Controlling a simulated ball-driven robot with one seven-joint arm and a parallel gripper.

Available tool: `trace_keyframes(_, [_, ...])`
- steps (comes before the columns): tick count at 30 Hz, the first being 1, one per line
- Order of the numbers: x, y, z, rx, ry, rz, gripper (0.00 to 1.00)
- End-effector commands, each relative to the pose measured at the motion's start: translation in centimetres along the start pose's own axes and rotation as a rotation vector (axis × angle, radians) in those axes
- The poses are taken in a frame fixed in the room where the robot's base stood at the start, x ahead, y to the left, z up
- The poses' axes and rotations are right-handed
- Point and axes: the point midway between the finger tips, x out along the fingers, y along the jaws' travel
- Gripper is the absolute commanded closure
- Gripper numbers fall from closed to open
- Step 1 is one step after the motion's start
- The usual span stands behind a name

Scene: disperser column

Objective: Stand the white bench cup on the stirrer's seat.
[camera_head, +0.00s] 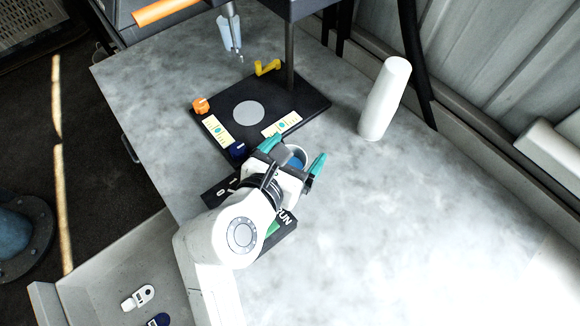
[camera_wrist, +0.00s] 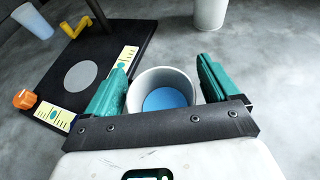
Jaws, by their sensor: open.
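A white cup (camera_head: 299,152) with a blue inside bottom stands on the bench. In the head view my gripper (camera_head: 294,153) partly hides the cup. The stirrer's black base plate (camera_head: 303,103) lies beyond and to the left of my gripper. Its round grey seat (camera_head: 249,114) is bare; it also shows in the wrist view (camera_wrist: 80,77).
A tall white cylinder (camera_head: 384,98) stands to the right. A dark post (camera_head: 290,60) and a hanging shaft with a pale sleeve (camera_head: 229,32) rise near the base. Orange (camera_head: 201,105) and yellow (camera_head: 266,68) parts sit on it. A dark RUN panel (camera_head: 284,238) lies under my arm. The bench front right is clear.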

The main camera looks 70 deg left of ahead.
Motion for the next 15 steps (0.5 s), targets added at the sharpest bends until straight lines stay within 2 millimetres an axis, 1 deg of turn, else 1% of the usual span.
trace_keyframes(1, [-0.02,0.0,0.0,0.0,0.0,0.0,0.12])
trace_keyframes(2, [-0.02,0.0,-0.01,0.0,0.0,0.0,0.15])
trace_keyframes(15, [-0.04,-0.01,0.0,0.0,0.0,0.0,0.57])
